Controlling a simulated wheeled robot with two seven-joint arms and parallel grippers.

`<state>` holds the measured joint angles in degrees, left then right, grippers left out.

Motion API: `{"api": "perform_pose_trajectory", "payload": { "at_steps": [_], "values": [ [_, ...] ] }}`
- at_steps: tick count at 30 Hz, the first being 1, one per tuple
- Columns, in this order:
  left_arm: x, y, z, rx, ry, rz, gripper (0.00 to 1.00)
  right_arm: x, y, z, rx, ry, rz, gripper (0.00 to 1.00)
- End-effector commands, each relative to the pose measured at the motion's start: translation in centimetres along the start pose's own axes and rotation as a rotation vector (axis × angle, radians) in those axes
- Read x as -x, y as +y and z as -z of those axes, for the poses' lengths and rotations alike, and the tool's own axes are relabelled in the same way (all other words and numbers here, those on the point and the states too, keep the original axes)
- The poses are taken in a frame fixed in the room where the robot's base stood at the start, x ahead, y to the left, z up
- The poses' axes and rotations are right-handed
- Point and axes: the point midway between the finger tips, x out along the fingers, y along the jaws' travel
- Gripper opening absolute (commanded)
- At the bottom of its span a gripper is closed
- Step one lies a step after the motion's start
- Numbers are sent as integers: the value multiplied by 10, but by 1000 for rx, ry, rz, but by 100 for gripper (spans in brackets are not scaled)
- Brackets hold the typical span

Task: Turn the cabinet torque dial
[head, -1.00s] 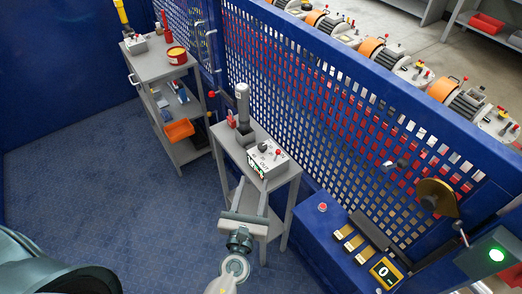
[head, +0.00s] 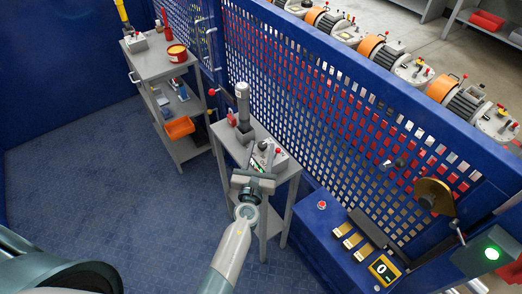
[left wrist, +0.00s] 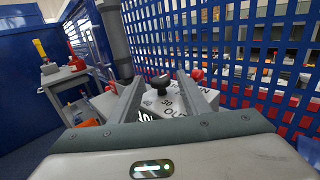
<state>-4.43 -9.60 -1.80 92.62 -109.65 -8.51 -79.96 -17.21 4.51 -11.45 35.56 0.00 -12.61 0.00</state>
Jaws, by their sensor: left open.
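The torque dial is a dark knob (left wrist: 160,83) on a white, number-marked control box (left wrist: 200,98), seen in the left wrist view. In the head view the box (head: 281,160) sits on a small grey stand beside the mesh wall. My left gripper (head: 264,149) is open, reaching over the box from the front. In the left wrist view its two fingers (left wrist: 160,77) stand on either side of the knob, with visible gaps on both sides. The gripper hides part of the box in the head view. My right gripper is not in view.
A grey cylinder (head: 243,103) stands upright behind the box on the stand (head: 290,178). The blue mesh wall (head: 320,90) runs close along the right. A grey trolley (head: 150,62) with tools stands at the back left. The blue floor (head: 110,180) at left is clear.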

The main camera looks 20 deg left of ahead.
Motion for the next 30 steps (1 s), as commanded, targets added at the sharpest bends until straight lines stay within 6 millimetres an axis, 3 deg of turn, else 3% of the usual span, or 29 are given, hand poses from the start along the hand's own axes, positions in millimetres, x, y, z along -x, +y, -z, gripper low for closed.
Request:
{"api": "perform_pose_trajectory", "payload": {
  "at_steps": [7, 12, 30],
  "values": [
    [0, 0, 0, 0, 0, 0, 42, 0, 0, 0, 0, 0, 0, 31],
    [0, 0, 0, 0, 0, 0, 4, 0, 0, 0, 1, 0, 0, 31],
    [0, 4, 0, -2, -2, 116, 4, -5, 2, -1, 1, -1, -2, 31]
  ]
}}
